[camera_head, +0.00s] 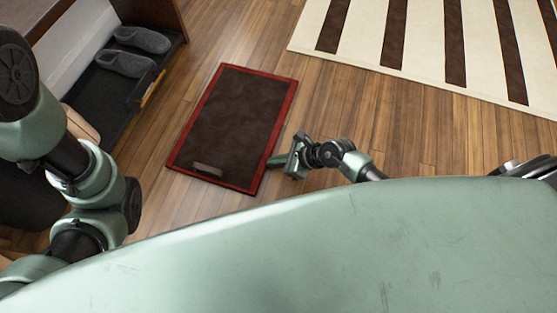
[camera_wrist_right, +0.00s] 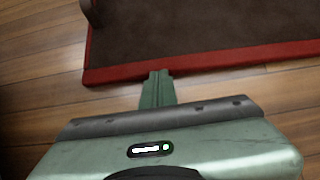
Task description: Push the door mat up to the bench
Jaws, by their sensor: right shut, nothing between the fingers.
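The door mat (camera_head: 228,120) is dark brown with a red border and lies flat on the wooden floor. It also shows in the right wrist view (camera_wrist_right: 200,30). The bench (camera_head: 165,13) stands at the upper left, with bare floor between it and the mat. My right gripper (camera_head: 272,162) is shut and empty, low by the mat's right edge near its near corner. In the right wrist view its fingertips (camera_wrist_right: 160,73) meet the red border; I cannot tell whether they press on it. My left arm is at the left, its gripper out of view.
Grey slippers (camera_head: 127,63) lie on a dark tray (camera_head: 88,90) at the bench. A small greyish bar (camera_head: 208,169) lies on the mat's near end. A cream and brown striped rug (camera_head: 420,45) covers the upper right floor. Open floor (camera_head: 330,105) lies right of the mat.

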